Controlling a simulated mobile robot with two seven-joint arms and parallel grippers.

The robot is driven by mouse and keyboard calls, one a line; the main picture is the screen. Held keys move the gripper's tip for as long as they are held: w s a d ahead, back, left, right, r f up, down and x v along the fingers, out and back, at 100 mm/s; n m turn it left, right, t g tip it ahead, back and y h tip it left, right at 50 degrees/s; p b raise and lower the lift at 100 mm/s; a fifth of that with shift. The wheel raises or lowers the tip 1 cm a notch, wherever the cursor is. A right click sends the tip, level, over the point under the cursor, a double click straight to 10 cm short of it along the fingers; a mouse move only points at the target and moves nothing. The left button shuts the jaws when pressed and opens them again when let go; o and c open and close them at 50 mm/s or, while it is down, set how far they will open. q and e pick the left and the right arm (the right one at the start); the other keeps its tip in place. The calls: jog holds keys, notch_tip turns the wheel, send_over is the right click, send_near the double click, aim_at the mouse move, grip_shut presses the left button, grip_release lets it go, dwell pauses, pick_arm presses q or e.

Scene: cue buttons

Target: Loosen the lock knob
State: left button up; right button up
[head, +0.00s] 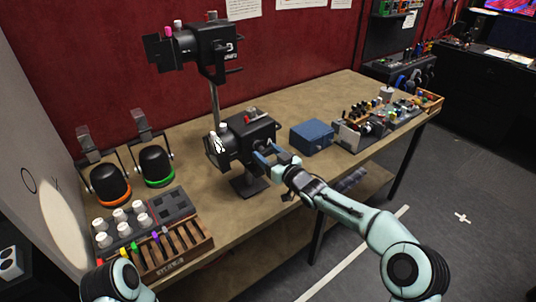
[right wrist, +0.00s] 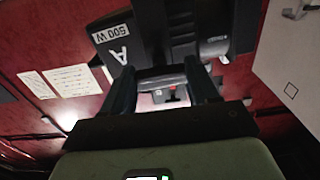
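The lower black stage lamp (head: 243,137) stands on the wooden table, and its front face is turned left. My right gripper (head: 268,157) is at the lamp's near right side. In the right wrist view, the gripper (right wrist: 163,85) has its two dark fingers apart, with nothing seen clamped between them. The lamp housing (right wrist: 165,30) with an "A 500 W" label fills the space beyond. My left gripper is out of view.
A second black lamp (head: 200,48) is on a pole above. A blue box (head: 312,135) stands right of the gripper. Two small lamps (head: 107,184) (head: 155,165) and a wooden slotted rack (head: 170,252) are at left. Bare table lies in front of the lower lamp.

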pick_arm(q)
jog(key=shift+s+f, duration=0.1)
pick_arm(e)
jog(key=shift+n, duration=0.5)
jog(key=n+b, duration=0.1)
jog(key=n, duration=0.3)
jog(key=shift+n, duration=0.4)
jog(key=n+b, duration=0.1)
jog(key=n, duration=0.4)
jog(key=n+b, duration=0.2)
jog(key=n, duration=0.3)
jog(key=shift+n, duration=0.4)
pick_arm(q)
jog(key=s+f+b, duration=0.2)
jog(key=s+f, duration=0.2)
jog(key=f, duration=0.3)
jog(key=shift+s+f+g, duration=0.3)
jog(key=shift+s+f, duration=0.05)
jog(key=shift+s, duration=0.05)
pick_arm(e)
jog(key=n, duration=0.5)
jog(key=shift+n, duration=0.3)
jog(key=o, duration=1.1)
jog(key=shift+c, duration=0.2)
pick_arm(q)
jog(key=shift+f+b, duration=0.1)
jog(key=shift+b, duration=0.2)
